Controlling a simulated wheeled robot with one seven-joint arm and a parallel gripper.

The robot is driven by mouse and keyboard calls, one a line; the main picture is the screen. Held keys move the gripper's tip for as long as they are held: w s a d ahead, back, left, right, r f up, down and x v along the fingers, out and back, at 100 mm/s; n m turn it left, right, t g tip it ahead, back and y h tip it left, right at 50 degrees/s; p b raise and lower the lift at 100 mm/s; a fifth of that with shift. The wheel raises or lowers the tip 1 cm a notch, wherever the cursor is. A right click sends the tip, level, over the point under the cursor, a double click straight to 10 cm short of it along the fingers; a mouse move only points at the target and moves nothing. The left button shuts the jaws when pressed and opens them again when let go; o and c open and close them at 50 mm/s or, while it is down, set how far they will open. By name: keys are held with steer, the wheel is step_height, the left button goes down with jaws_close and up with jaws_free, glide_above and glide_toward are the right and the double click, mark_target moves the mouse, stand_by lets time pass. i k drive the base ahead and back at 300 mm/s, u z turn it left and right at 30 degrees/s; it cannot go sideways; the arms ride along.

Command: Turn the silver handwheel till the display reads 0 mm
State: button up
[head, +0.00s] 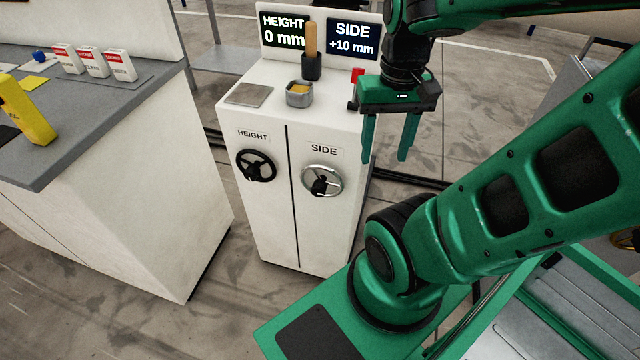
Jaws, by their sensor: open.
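The silver handwheel (338,180) with a black hub and crank is on the right front of the white cabinet (272,225), under the label SIDE. The SIDE display (352,39) on top reads +10 mm. A black handwheel (243,168) is to its left under the label HEIGHT. The HEIGHT display (284,37) reads 0 mm, partly covered by a wooden handle. My gripper (386,156) is open and empty, fingers pointing down, right of the cabinet's top edge and up and right of the silver handwheel, apart from it.
A grey-topped counter (130,95) stands at left. Floor shows between them.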

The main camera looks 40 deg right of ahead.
mark_target(318, 189)
steer(key=u, duration=0.45)
steer(key=k, duration=1.6)
steer(key=z, duration=0.5)
steer(key=i, duration=1)
steer(key=u, duration=0.05)
